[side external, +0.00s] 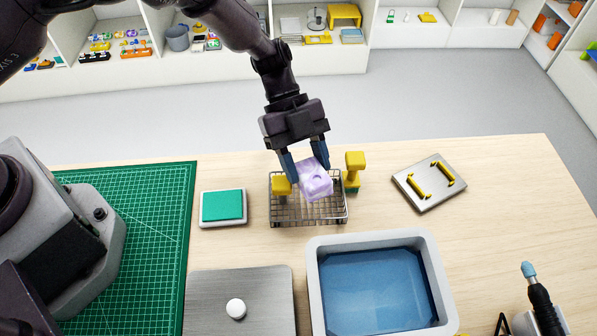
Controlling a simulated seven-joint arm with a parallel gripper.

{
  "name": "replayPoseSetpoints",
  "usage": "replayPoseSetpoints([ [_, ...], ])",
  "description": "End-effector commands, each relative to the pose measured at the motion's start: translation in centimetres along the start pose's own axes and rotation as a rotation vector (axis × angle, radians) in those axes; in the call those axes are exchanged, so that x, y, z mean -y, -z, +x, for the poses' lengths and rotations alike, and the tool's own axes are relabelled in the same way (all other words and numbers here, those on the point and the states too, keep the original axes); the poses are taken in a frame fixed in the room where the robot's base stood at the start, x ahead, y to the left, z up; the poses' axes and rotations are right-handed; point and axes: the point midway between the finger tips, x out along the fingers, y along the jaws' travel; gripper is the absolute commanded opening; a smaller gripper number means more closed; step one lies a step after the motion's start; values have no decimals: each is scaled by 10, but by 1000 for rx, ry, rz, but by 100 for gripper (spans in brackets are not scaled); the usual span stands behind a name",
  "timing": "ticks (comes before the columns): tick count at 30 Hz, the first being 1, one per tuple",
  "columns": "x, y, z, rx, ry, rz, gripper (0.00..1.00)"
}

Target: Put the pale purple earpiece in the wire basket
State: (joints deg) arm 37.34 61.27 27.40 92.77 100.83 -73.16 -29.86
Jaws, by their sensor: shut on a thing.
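The pale purple earpiece (315,181) is a blocky, translucent-looking piece held between the blue fingers of my gripper (307,170). My gripper points down and is shut on it. The wire basket (309,213) is a grey mesh basket on the wooden table. The earpiece appears over the basket, covering part of its mesh and back rim. I cannot tell from this one view whether it is above the rim or inside, or whether it touches the mesh.
A yellow block (282,186) shows at the basket's left, and a yellow stamp-like piece (354,168) at its right. A green pad (223,206), a blue-lined tray (432,278), a metal plate with yellow handles (430,183) and a grey board (215,300) surround it.

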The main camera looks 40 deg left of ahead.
Motion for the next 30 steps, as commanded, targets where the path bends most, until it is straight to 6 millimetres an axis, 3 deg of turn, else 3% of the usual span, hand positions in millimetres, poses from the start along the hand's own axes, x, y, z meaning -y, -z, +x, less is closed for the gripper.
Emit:
replayPoseSetpoints([
  [1, -11, -44, 29, 180, 12, -23, 9],
  [3, -12, -44, 29, 181, 10, -22, 9],
  [4, -12, -44, 29, 182, 8, -22, 50],
  [5, -12, -44, 29, 182, 9, -23, 57],
  [20, -7, -43, 21, 179, 24, -27, 57],
  [23, -7, -41, 9, 179, 27, -27, 57],
  [30, -8, -32, -41, 177, 30, -28, 57],
])
